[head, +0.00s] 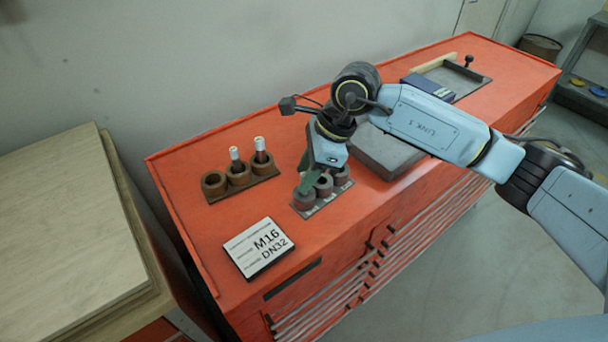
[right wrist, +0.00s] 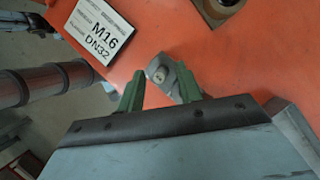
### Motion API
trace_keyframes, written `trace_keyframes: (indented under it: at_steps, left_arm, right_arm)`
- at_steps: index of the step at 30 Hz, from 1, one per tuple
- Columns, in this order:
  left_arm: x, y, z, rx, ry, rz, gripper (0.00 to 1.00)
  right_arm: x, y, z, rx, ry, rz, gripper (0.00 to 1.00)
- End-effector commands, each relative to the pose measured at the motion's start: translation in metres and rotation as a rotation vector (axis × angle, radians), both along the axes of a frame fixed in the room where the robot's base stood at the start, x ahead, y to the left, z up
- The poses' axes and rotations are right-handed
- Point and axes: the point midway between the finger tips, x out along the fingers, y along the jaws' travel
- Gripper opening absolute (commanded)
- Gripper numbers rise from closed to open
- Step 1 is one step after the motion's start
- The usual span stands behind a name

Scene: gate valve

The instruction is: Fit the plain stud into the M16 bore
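A brown three-cup holder (head: 213,194) stands at the back left of the red cabinet top. Two of its cups hold upright studs with white tops, a left one (head: 235,154) and a right one (head: 260,147); its leftmost cup looks empty. A block with three round bores (head: 305,201) sits to the right, partly hidden by my right gripper (head: 311,183). The right gripper points down over it, its green fingers apart. My left gripper is out of view.
A white card reading M16 DN32 (head: 259,248) lies near the front left of the red cabinet top (head: 200,240). A grey tray (head: 385,160) is right of the block. A dark blue box (head: 428,88) and another tray (head: 470,80) are farther right.

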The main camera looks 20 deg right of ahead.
Motion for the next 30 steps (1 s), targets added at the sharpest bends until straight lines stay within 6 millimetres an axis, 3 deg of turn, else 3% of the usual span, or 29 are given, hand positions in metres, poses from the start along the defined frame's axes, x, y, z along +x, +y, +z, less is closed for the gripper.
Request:
trace_keyframes:
  at_steps: [9,15,30]
  left_arm:
    - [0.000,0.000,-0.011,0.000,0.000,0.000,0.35]
    - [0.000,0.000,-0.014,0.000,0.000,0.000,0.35]
    - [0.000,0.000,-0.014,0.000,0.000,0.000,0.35]
  right_arm:
    - [-0.005,-0.027,0.063,0.000,-0.005,0.000,0.35]
    - [-0.008,-0.037,0.089,0.001,-0.002,0.000,0.35]
    - [-0.009,-0.040,0.097,0.000,0.001,0.001,0.35]
